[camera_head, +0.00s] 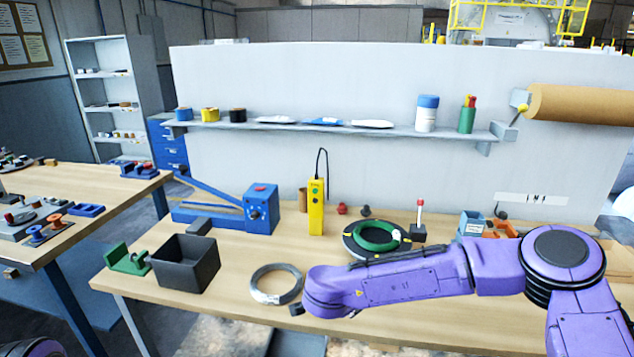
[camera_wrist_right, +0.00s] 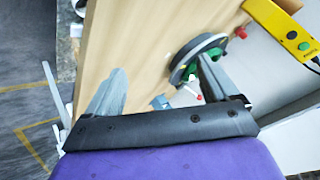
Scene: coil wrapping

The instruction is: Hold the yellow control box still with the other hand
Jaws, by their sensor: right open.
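The yellow control box (camera_head: 316,207) stands upright at the back of the workbench, with green and dark buttons and a black cable rising from its top. It also shows at the top right of the right wrist view (camera_wrist_right: 276,22), beyond the fingers and apart from them. My right gripper (camera_wrist_right: 158,88) is open, with nothing between its two grey fingers. In the head view my purple right arm reaches leftward across the front of the bench, and its fingers are mostly hidden. My left gripper is not in view.
A green coil (camera_head: 372,237) sits on a round dark turntable. A silver wire ring (camera_head: 267,291) lies near the front edge. A black bin (camera_head: 183,263), green holder (camera_head: 125,259) and blue machine (camera_head: 260,207) stand to the left. A wall shelf (camera_head: 330,128) runs behind.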

